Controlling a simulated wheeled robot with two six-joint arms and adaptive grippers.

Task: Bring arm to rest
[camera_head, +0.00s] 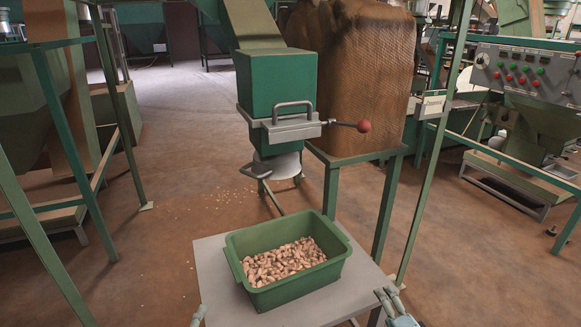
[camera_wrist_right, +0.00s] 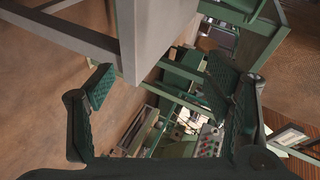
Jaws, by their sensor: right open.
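My right gripper (camera_head: 388,298) shows at the bottom edge of the head view, just right of the small table. In the right wrist view my right gripper (camera_wrist_right: 160,88) has its two padded fingers wide apart with nothing between them. A green bin (camera_head: 340,262) filled with nuts (camera_head: 285,262) stands on the grey table (camera_head: 215,262). Neither gripper touches the bin.
A green hopper spout (camera_head: 277,82) with a slide gate and red-knobbed lever (camera_head: 364,126) hangs above and behind the bin. Green frame posts (camera_head: 436,130) rise at the right and left. A control panel (camera_head: 525,72) stands at far right. Open floor (camera_head: 150,270) lies left of the table.

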